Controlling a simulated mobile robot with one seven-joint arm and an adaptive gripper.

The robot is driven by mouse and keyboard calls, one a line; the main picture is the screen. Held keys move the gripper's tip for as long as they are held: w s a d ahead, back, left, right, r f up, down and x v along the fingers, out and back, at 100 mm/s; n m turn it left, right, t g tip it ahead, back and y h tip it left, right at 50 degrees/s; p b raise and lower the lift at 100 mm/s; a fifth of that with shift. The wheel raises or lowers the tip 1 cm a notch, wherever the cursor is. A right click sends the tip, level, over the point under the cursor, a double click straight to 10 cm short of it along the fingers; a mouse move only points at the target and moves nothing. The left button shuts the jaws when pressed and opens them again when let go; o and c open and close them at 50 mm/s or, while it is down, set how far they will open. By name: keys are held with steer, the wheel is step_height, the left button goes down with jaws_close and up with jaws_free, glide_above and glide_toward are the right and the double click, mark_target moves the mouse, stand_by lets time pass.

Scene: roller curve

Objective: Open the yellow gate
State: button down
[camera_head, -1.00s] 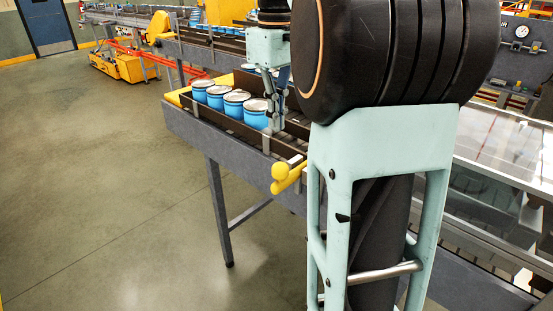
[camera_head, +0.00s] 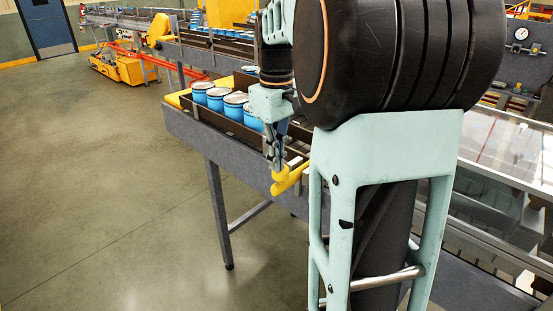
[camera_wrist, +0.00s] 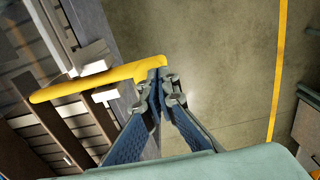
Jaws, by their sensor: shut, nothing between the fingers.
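The yellow gate (camera_head: 290,184) is a rounded bar at the near end of the roller conveyor; its rounded end sticks out past the conveyor's side. In the wrist view the gate (camera_wrist: 95,81) reaches across the rollers, its outer end close to my fingertips. My gripper (camera_head: 273,165) points down just above that outer end. In the wrist view my gripper (camera_wrist: 160,95) has its fingers together with nothing between them, beside the gate's end. Whether they touch the gate I cannot tell. My arm hides the gate's far part in the head view.
Several blue cans (camera_head: 217,100) with pale lids stand in a row on the conveyor behind the gate. The grey conveyor side rail (camera_head: 215,135) runs along the left. Open floor (camera_head: 110,190) lies to the left. A glass-topped unit (camera_head: 500,165) is at right.

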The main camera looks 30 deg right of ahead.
steer(key=shift+f, duration=0.1)
steer(key=shift+s+a+f+h+b, duration=0.1)
steer(key=shift+a+f+h+b, duration=0.25)
steer(key=shift+b, duration=0.35)
